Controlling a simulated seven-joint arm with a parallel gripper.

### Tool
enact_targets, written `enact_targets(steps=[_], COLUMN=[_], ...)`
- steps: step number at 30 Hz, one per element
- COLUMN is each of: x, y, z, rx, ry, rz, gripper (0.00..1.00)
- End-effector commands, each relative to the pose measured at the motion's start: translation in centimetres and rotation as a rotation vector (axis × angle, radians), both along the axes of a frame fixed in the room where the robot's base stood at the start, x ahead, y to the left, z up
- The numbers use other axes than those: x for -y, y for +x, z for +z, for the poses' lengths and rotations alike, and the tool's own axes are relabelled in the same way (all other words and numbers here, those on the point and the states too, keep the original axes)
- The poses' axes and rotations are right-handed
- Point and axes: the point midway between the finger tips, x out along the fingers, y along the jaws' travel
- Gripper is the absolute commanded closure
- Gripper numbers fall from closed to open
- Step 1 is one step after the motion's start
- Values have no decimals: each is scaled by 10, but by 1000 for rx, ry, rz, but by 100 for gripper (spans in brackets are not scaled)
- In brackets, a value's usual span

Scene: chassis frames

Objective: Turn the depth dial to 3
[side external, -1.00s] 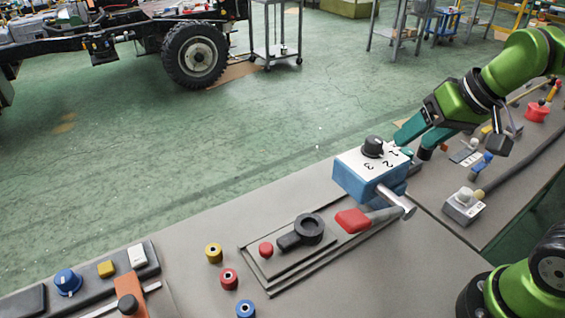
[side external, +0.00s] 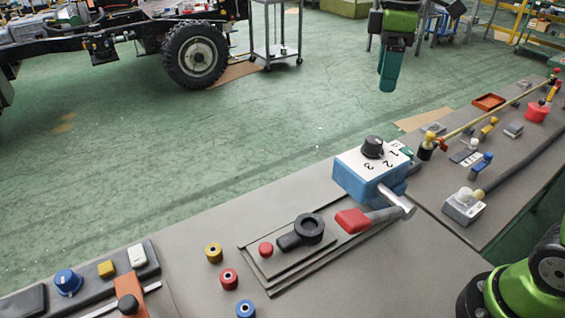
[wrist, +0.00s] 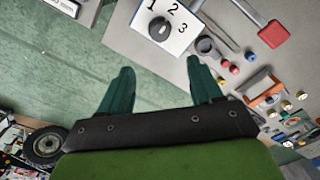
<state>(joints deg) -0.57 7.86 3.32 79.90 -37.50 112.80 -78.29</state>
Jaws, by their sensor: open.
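The dial is a black knob (side external: 373,147) on the white top face of a blue box (side external: 362,183). The numbers 1, 2 and 3 are printed around it. In the wrist view the knob (wrist: 160,28) shows beyond the fingertips, with the numbers above and to its right. I cannot tell for sure which number its pointer faces. My gripper (side external: 388,85) hangs up and behind the box in the side view, clear of the knob. In the wrist view my gripper (wrist: 160,72) has two teal fingers spread apart with nothing between them.
A metal rod (side external: 397,202) sticks out of the box's front, beside a red-ended lever (side external: 354,220). A black ring-handled part (side external: 308,229) and several coloured buttons lie left. A second bench (side external: 520,155) with small controls stands right.

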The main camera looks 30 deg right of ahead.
Motion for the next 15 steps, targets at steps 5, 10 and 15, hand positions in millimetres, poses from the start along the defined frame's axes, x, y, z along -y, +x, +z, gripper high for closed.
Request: enact_targets(steps=[5, 10, 15], x=[0, 0, 0], y=[-1, -1, -1], z=[-40, -77, -112], rx=[-4, -5, -4], ry=[1, 1, 1], rz=[-2, -2, -3], gripper=[36, 36, 36])
